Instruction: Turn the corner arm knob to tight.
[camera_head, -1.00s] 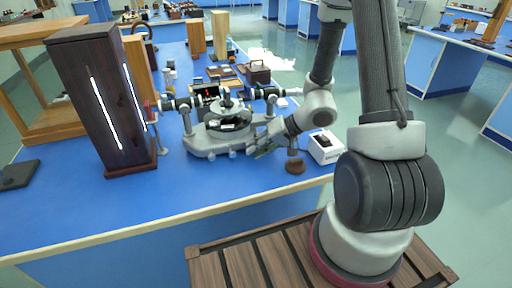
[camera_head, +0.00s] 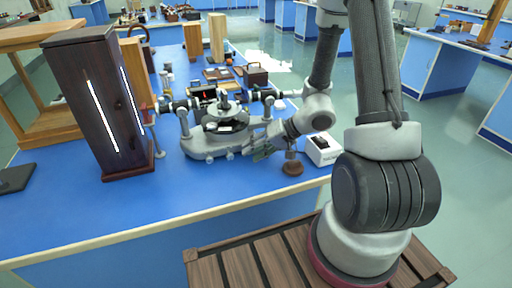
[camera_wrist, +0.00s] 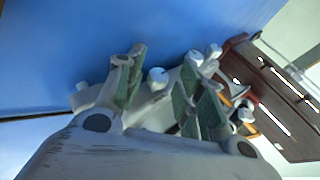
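The grey spectrometer (camera_head: 200,146) stands on the blue bench, with a round central table and side tubes. My gripper (camera_head: 262,151) is at its front right corner, low by the base; the arm's end hides part of that side. In the wrist view my gripper (camera_wrist: 163,95) shows two grey fingers with green pads, spread apart. A small pale knob (camera_wrist: 157,78) shows in the gap between them; I cannot tell whether either finger touches it. More pale knobs (camera_wrist: 193,60) show beyond the right finger. Which one is the corner arm knob is unclear.
A tall dark wooden lamp box (camera_head: 101,120) with glowing slits stands left of the spectrometer.

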